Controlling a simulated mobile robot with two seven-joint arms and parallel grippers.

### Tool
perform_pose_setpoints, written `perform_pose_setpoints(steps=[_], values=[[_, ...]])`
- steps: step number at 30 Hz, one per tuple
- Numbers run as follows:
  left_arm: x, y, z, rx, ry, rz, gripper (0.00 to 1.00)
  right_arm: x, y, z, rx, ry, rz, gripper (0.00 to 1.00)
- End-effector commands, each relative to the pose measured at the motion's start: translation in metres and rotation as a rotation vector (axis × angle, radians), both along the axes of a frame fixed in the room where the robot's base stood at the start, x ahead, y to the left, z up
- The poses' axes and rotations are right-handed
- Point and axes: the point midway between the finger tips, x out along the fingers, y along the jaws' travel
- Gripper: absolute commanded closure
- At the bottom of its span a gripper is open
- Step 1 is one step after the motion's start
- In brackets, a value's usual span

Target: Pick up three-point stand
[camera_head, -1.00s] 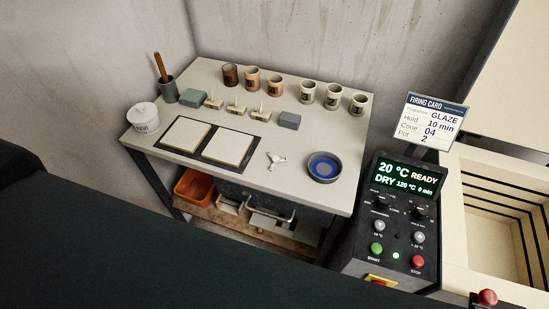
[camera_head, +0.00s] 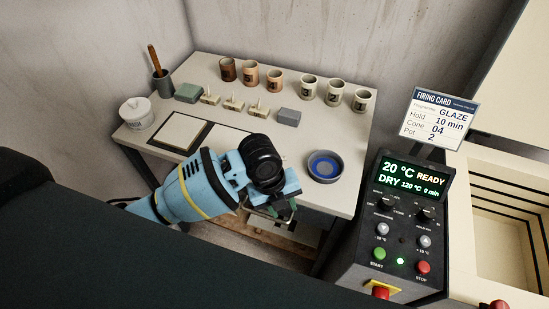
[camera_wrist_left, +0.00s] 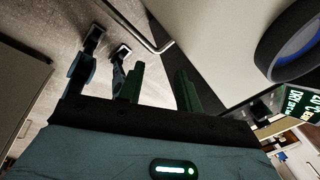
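The three-point stand, the small white three-armed piece on the front right of the table in the earlier head view, is not clearly visible now; my left arm covers that spot. My left gripper (camera_head: 284,213) hangs in front of the table's front edge, just left of the blue-ringed bowl (camera_head: 325,167). In the left wrist view its two green fingers (camera_wrist_left: 162,88) stand apart with nothing between them. I cannot make out the stand there. My right gripper is not in view.
Two pale tiles lie on dark boards, the left one (camera_head: 181,132) fully visible. Several cups, cones and blocks stand behind. The kiln control box (camera_head: 400,215) stands to the right.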

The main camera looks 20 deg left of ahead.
Motion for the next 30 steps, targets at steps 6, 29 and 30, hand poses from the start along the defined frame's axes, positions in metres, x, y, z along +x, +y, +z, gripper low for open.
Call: perform_pose_setpoints(steps=[6,29,30], values=[[0.038,0.03,0.042,0.152,-0.025,-0.346,0.65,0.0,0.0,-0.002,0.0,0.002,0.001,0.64],[0.095,0.07,0.09,0.254,-0.057,-0.701,0.65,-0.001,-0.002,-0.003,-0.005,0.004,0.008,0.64],[0.095,0.07,0.085,0.253,-0.057,-0.7,0.65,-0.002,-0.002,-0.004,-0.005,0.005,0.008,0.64]])
